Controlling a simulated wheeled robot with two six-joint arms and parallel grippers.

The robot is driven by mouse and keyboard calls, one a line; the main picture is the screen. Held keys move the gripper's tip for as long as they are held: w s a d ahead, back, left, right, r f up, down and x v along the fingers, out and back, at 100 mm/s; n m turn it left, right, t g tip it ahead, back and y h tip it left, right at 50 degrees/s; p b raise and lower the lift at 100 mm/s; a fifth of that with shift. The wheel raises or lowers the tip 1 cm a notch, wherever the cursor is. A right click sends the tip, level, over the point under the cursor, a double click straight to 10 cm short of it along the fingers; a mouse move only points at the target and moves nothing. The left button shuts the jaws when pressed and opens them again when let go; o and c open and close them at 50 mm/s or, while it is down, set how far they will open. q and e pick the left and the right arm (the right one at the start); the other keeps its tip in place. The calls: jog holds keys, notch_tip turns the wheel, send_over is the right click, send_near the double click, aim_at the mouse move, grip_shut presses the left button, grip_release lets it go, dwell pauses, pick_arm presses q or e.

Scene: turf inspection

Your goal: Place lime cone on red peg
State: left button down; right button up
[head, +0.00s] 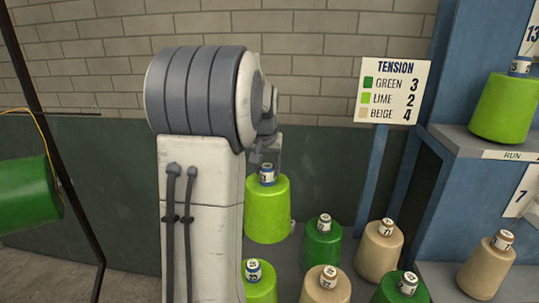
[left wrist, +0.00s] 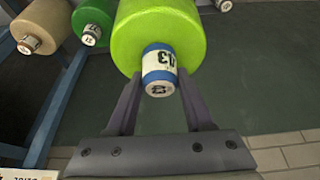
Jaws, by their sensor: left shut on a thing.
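My left gripper (head: 265,158) is shut on the tip of a lime cone (head: 267,215). The cone hangs upright, its printed white and blue tip between the fingers. In the left wrist view the fingers (left wrist: 158,88) flank the tip of the same lime cone (left wrist: 158,32). A second lime cone (head: 260,288) stands below, partly cut off by the bottom edge and my arm. A third lime cone (head: 505,108) stands on the upper blue shelf at right. I see no red peg in either view. My right gripper is not in view.
Green cones (head: 322,248) (head: 401,291) and beige cones (head: 379,252) (head: 326,289) stand close together below and right of the held cone. Another beige cone (head: 486,268) is at lower right. A TENSION sign (head: 392,91) stands behind. A green cylinder (head: 28,195) is at far left.

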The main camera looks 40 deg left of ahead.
pick_arm(q)
notch_tip(320, 180, down, 21)
jog(key=p, duration=0.3)
dwell(0.3)
jog(key=shift+f, duration=0.2)
jog(key=shift+c, duration=1.4)
grip_release()
